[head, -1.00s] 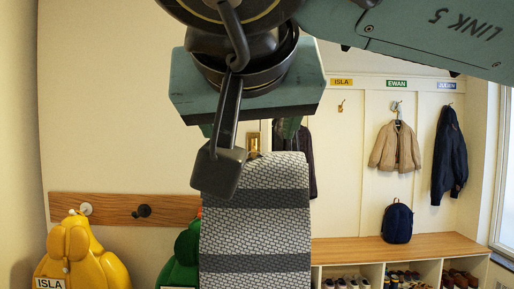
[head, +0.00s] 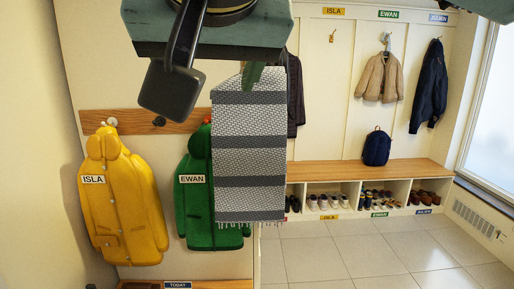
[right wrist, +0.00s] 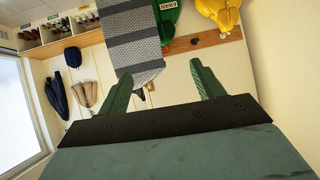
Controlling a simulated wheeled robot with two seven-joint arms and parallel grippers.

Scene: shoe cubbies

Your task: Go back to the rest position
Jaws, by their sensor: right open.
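My right gripper (right wrist: 161,72) is open in the right wrist view, with its two green fingers spread apart and nothing held between them. In the head view its body crosses the top edge, and a green finger shows over the top of a grey striped scarf (head: 249,155). The scarf hangs flat with its fringe down, and also shows in the right wrist view (right wrist: 132,40). What it hangs from is hidden in the head view. I cannot tell how far the fingers are from the cloth. My left gripper is not in view.
A yellow coat (head: 125,205) and a green coat (head: 193,215) hang left of the scarf on a wooden rail (head: 95,122). A bench (head: 345,170) with shoe cubbies stands behind, holding a blue backpack (head: 377,148). The tiled floor (head: 350,250) at right is clear.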

